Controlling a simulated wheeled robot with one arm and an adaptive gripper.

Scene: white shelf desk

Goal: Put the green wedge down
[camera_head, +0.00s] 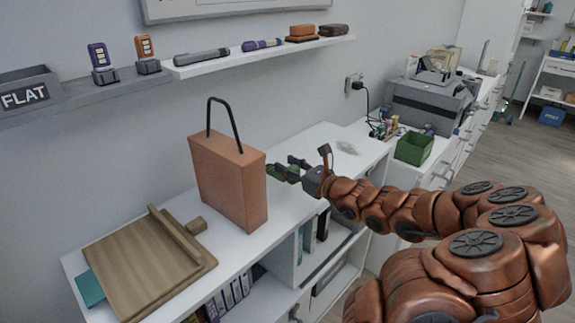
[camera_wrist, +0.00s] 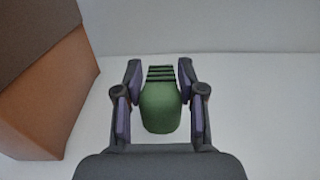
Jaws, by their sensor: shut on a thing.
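The green wedge (camera_wrist: 160,108) is between the two fingers of my gripper (camera_wrist: 160,88) in the wrist view. It has a rounded green body and dark stripes at its far end. In the head view the green wedge (camera_head: 279,173) shows at the tip of my gripper (camera_head: 291,168), just right of the orange-brown box with a black handle. My gripper is shut on the wedge, over the white desk top (camera_head: 300,205). I cannot tell whether the wedge touches the desk.
The orange-brown box (camera_head: 228,182) stands close on the left and also shows in the wrist view (camera_wrist: 50,90). A wooden board (camera_head: 150,262) lies at the front left. A green bin (camera_head: 413,148) and a printer (camera_head: 428,103) stand to the right. A wall shelf (camera_head: 260,54) hangs above.

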